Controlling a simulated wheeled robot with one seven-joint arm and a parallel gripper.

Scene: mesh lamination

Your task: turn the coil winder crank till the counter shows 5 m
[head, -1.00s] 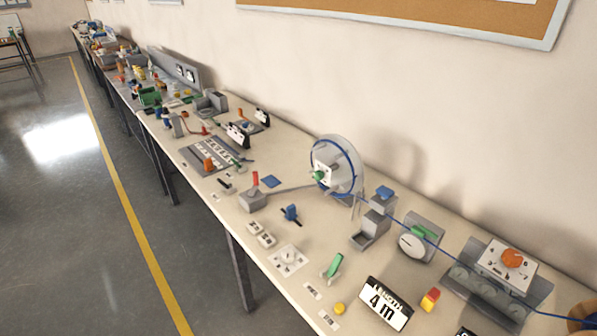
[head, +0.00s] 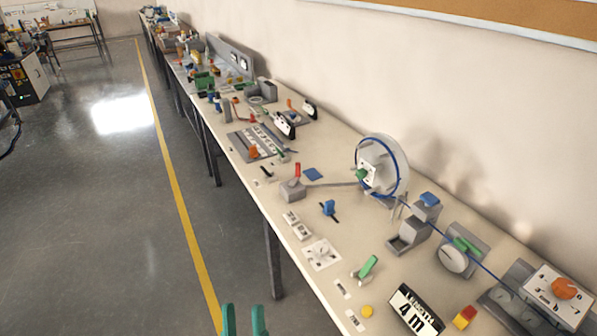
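The coil winder is a clear upright disc (head: 398,160) with blue wire around it. It stands on the bench towards the right, with a white plate (head: 370,166) at its middle. A green knob (head: 361,174), seemingly the crank handle, sticks out from that plate. The counter (head: 415,312) at the bench's front right reads 4 m. My gripper (head: 243,320) shows only as two teal fingertips at the bottom edge. They are apart with nothing between them, over the floor in front of the bench and well away from the crank.
A blue wire runs from the winder past a grey block (head: 410,232) and a round dial (head: 453,259) to a box with an orange knob (head: 563,288). A green lever (head: 368,267), a white dial plate (head: 321,254) and a red-topped lever (head: 297,171) stand near the front. The floor (head: 110,230) is clear.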

